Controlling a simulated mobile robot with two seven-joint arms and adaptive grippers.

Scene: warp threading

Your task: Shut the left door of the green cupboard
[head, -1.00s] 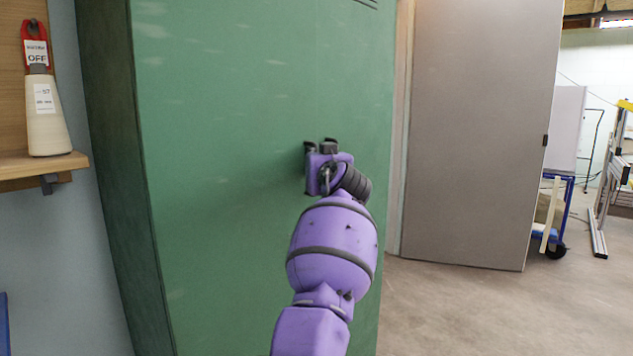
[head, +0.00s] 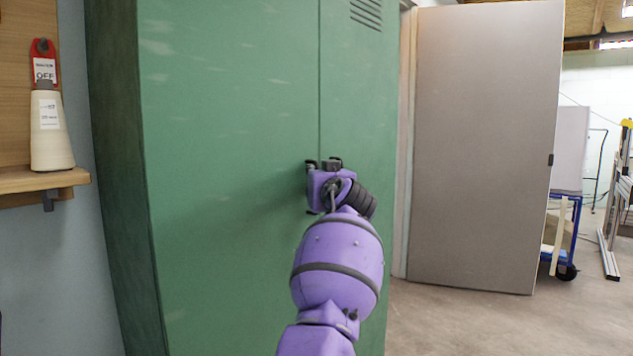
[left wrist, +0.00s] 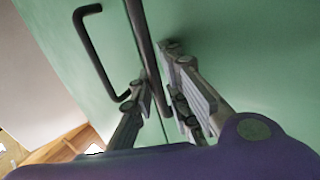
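The green cupboard (head: 230,200) fills the left and middle of the head view. A thin dark seam runs down between its left door (head: 230,90) and right door (head: 360,90). The two door fronts look nearly flush there; I cannot tell if a small gap remains. My left gripper (head: 323,164) is at the cupboard front, beside the seam. In the left wrist view, my left gripper's fingers (left wrist: 168,98) stand apart, with a dark handle bar (left wrist: 143,35) between them. A second looped handle (left wrist: 95,50) is to its left. My right gripper is not in view.
A wooden shelf (head: 40,180) with a pale cone (head: 50,130) is on the wall at left. A large grey panel (head: 485,150) stands right of the cupboard. A blue cart (head: 565,235) is farther right. The concrete floor (head: 460,320) at lower right is clear.

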